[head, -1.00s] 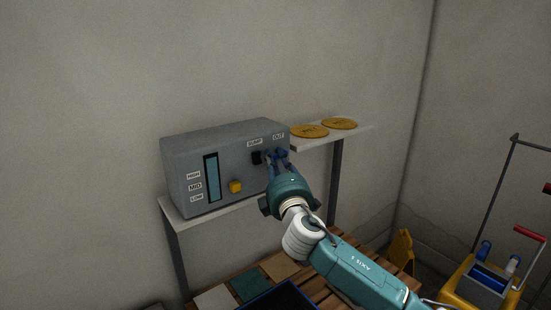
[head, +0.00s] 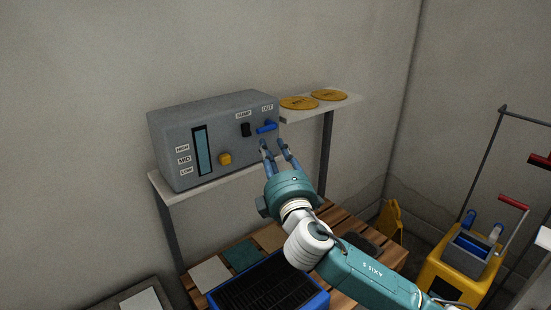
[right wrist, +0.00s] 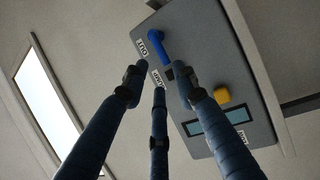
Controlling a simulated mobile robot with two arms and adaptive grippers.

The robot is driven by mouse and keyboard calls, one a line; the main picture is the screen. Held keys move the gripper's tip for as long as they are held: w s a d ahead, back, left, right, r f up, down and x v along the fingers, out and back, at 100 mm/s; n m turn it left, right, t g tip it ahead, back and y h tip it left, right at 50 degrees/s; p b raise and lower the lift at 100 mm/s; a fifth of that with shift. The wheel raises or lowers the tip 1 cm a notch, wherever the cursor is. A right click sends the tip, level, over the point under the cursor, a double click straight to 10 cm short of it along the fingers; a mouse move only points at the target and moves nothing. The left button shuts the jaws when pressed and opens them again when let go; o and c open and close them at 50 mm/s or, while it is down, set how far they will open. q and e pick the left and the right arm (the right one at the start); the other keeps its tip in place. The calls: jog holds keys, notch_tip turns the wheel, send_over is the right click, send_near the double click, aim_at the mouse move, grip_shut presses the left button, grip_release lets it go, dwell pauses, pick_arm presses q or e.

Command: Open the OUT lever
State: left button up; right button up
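The grey control box (head: 220,140) stands on a wall shelf. Its blue OUT lever (head: 266,127) lies roughly sideways under the OUT label, right of the black SUMP lever (head: 246,130). In the right wrist view, the blue lever (right wrist: 158,48) shows beyond the fingers, with the OUT label beside it. My right gripper (head: 274,146) is just below the lever in the head view, with its fingers spread and nothing between them. The fingers (right wrist: 152,82) look apart from the lever. My left gripper is out of view.
A yellow button (head: 225,159) and a level window (head: 202,151) are on the box's front. Yellow discs (head: 298,103) lie on the right shelf. Below are a slatted wooden bench (head: 340,226) and a blue tray (head: 318,301). A yellow cart (head: 437,270) stands at right.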

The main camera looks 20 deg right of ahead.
jog(key=shift+s+a+f, duration=0.1)
jog(key=shift+s+f, duration=0.05)
jog(key=shift+s, duration=0.65)
jog(key=shift+s+f, duration=0.1)
jog(key=shift+s, duration=0.65)
